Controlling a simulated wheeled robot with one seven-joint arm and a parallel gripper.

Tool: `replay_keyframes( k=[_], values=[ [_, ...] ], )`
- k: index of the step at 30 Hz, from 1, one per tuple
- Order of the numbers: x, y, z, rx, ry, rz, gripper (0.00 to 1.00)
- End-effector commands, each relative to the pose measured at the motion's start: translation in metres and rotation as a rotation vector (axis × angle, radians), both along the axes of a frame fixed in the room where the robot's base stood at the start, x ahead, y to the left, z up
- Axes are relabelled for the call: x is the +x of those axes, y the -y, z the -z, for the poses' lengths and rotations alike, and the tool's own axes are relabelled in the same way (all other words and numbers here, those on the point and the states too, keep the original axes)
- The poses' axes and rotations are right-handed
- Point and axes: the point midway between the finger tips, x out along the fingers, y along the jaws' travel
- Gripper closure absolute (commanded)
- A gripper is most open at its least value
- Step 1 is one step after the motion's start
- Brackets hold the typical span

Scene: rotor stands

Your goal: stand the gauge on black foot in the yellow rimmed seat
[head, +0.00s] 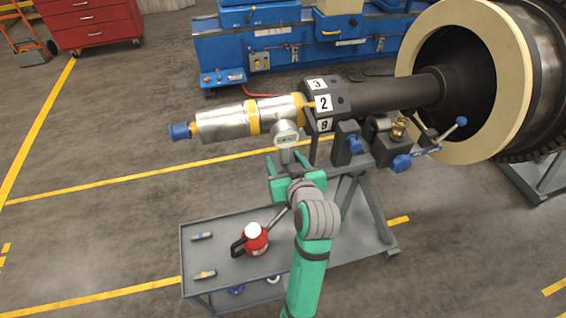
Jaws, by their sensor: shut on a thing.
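A round, pale dial gauge (286,135) with a short grey stem stands upright above my green gripper (286,165). My gripper is shut on it, and the fingers hide its lower end. I cannot make out a black foot. The gauge shows just in front of the silver shaft, below its yellow bands; whether they touch is unclear. I cannot clearly pick out the yellow rimmed seat. A small brass-coloured part (398,130) sits on the dark bracket (378,148) to the right of my gripper.
The silver shaft (222,124) with a blue tip and the numbered dark collar (322,103) lie just behind my gripper. Blue knobs (402,163) stick out at the right. Floor at left is free.

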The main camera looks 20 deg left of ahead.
Motion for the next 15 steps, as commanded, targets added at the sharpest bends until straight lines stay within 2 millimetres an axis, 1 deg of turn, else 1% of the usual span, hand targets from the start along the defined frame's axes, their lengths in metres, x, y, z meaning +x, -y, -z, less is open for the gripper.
replay_keyframes(
  k=[1, 4, 6, 12, 15],
  values=[
    [0.010, -0.005, 0.004, 0.000, 0.001, -0.002, 0.92],
    [0.028, -0.012, 0.012, 0.000, 0.002, -0.002, 0.92],
    [0.037, -0.015, 0.024, 0.000, -0.001, -0.001, 0.92],
    [0.058, -0.026, 0.052, 0.000, 0.001, -0.004, 0.92],
    [0.065, -0.028, 0.060, 0.001, 0.003, -0.005, 0.92]
  ],
)
